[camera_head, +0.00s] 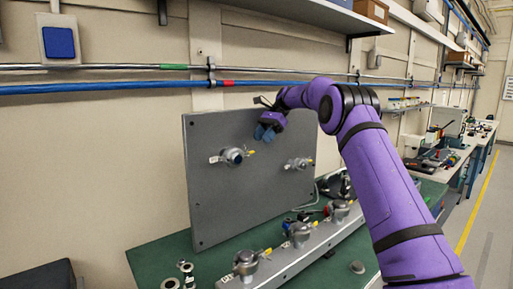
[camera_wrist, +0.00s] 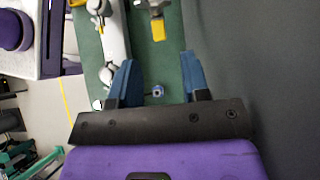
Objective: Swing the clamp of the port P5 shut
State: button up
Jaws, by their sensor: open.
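My gripper (camera_head: 268,130) is in front of the upper part of an upright grey panel (camera_head: 212,215), above and between two metal ports on it. The right panel port (camera_head: 298,163) also has a yellow tag. Their labels are too small to read, so I cannot tell which port is P5 or how its clamp stands. In the wrist view the blue fingers (camera_wrist: 158,60) are apart with nothing held. A metal fitting with a yellow tag (camera_wrist: 158,28) shows beyond the fingertips.
A grey rail (camera_head: 292,262) with several metal ports lies on the green bench (camera_head: 160,258) before the panel. Loose metal rings (camera_head: 187,270) lie at front left. A shelf (camera_head: 310,14) hangs higher up.

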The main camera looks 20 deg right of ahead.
jog(key=shift+v, duration=0.85)
jog(key=s+a+r+n+t+h, duration=0.25)
jog(key=s+a+r, duration=0.2)
jog(key=s, duration=0.75)
jog(key=s+a+r+n+t+h, duration=0.15)
jog(key=s+a+r+n, duration=0.35)
jog(key=s, duration=0.6)
jog(key=s+d+f+n+t+h, duration=0.1)
jog(key=s+f+n, duration=0.1)
jog(key=s, duration=0.8)
jog(key=s+d+f+n+t+h, duration=0.1)
jog(key=s+f+n, duration=0.1)
jog(key=s+f, duration=0.3)
jog(key=s+d+f+n+t+h, duration=0.1)
jog(key=s+f+n+t+h, duration=0.1)
jog(key=s, duration=1.2)
jog(key=shift+s+f+n, duration=0.4)
jog(key=shift+f+n, duration=0.05)
jog(key=shift+f, duration=0.35)
